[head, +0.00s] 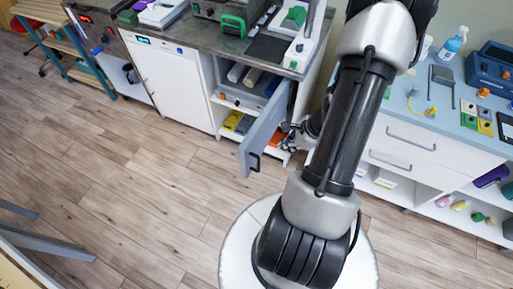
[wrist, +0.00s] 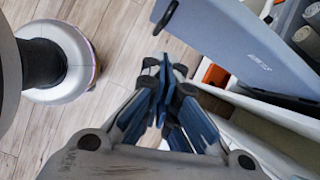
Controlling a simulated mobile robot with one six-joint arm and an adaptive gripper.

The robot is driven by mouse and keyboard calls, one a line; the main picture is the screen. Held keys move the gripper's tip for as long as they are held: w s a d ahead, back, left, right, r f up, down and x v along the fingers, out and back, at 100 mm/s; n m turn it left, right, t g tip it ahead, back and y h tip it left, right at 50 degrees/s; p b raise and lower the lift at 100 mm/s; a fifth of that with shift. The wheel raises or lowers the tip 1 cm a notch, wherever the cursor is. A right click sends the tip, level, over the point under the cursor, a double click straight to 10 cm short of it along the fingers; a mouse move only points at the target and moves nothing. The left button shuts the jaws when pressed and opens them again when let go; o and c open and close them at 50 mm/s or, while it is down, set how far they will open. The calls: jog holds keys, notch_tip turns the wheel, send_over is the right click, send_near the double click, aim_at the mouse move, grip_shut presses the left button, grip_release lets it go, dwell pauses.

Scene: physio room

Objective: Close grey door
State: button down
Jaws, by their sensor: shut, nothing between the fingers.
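The grey door (head: 262,135) stands open in the head view, jutting out from the front of a low cabinet with open shelves. Its dark handle (head: 255,162) is near the free edge. In the wrist view the door (wrist: 235,45) crosses the top right, with its handle (wrist: 168,16) at the upper left end. My gripper (head: 290,135) is just right of the door in the head view, partly hidden behind my arm. In the wrist view my gripper (wrist: 165,66) is shut and empty, its tips below the handle. A gap to the door seems to show; contact cannot be told.
The cabinet shelves (head: 238,104) hold rolls and coloured items. A white cabinet (head: 172,85) stands to its left. A white drawer unit (head: 410,150) stands to the right, with shelves of small items below. The wooden floor (head: 150,190) left of the door is clear.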

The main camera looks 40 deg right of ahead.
jog(key=w+a+f+m+b, duration=0.2)
jog(key=w+a+f+b, duration=0.1)
jog(key=f, duration=0.8)
jog(key=shift+w+f+b, duration=0.3)
jog(key=shift+w+b, duration=0.5)
jog(key=shift+b, duration=0.4)
